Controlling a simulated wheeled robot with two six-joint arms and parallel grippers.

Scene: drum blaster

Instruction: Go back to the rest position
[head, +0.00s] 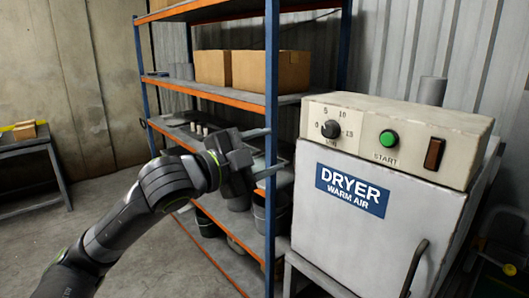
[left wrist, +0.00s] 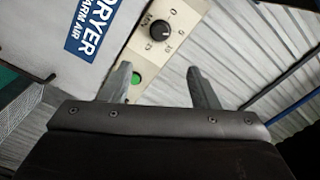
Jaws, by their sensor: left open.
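My left gripper (head: 266,152) is open and empty, held in the air left of the dryer (head: 375,200), with its fingers pointing right. Its two fingers show spread apart in the left wrist view (left wrist: 158,76), nothing between them. The dryer is a white box with a blue label, a black timer knob (head: 331,129), a green start button (head: 388,138) and a dark rocker switch (head: 433,154). The knob (left wrist: 162,31) and green button (left wrist: 136,78) also show in the left wrist view. My right gripper is out of view.
A blue and orange shelf rack (head: 271,100) stands behind my left arm, with cardboard boxes (head: 268,70) on a shelf and dark buckets (head: 260,213) low down. A small table (head: 30,143) stands at the far left. The floor (head: 130,250) between is clear.

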